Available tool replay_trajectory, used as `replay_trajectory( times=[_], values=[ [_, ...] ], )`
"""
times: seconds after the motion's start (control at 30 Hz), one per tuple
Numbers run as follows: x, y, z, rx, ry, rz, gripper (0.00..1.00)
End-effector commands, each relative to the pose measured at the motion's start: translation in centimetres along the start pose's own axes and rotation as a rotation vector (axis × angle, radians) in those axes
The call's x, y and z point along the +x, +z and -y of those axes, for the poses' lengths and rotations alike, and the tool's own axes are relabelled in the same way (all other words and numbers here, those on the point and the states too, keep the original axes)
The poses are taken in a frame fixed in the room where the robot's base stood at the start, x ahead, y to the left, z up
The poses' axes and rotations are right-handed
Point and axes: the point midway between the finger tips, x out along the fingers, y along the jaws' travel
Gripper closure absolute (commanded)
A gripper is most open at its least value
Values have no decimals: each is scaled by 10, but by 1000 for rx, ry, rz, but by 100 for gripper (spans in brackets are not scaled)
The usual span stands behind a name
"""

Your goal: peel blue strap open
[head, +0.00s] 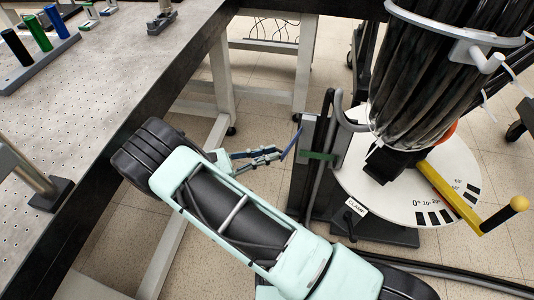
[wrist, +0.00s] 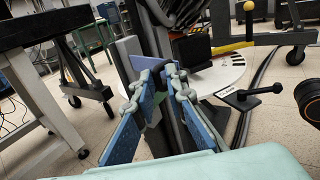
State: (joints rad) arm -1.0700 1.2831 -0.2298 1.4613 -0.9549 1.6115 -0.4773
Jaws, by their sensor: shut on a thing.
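The blue strap (head: 292,143) shows in the head view as a narrow blue strip slanting down and left from near the top of a grey post (head: 310,135). My gripper (head: 278,154) reaches the strip from the left, with its fingers pointing right. A green strap (head: 318,156) lies across the post.
A bundle of black cables (head: 428,75) hangs above a round white dial (head: 440,190) with degree marks. A yellow lever (head: 450,195) and a clamp label (head: 356,207) are beside it. A perforated bench (head: 110,90) fills the left. Tiled floor is open between bench and post.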

Motion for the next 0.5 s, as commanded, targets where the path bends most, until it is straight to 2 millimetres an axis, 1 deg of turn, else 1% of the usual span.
replay_trajectory(
  times=[0.03, 0.17, 0.2, 0.3, 0.4, 0.5],
  values=[
    [16, 3, -9, 6, 7, 11, 100],
    [16, 2, -9, 6, 7, 11, 100],
    [16, 2, -9, 6, 7, 11, 85],
    [16, 2, -10, 6, 7, 11, 75],
    [16, 3, -10, 8, 7, 10, 73],
    [16, 3, -10, 9, 8, 10, 73]
  ],
)
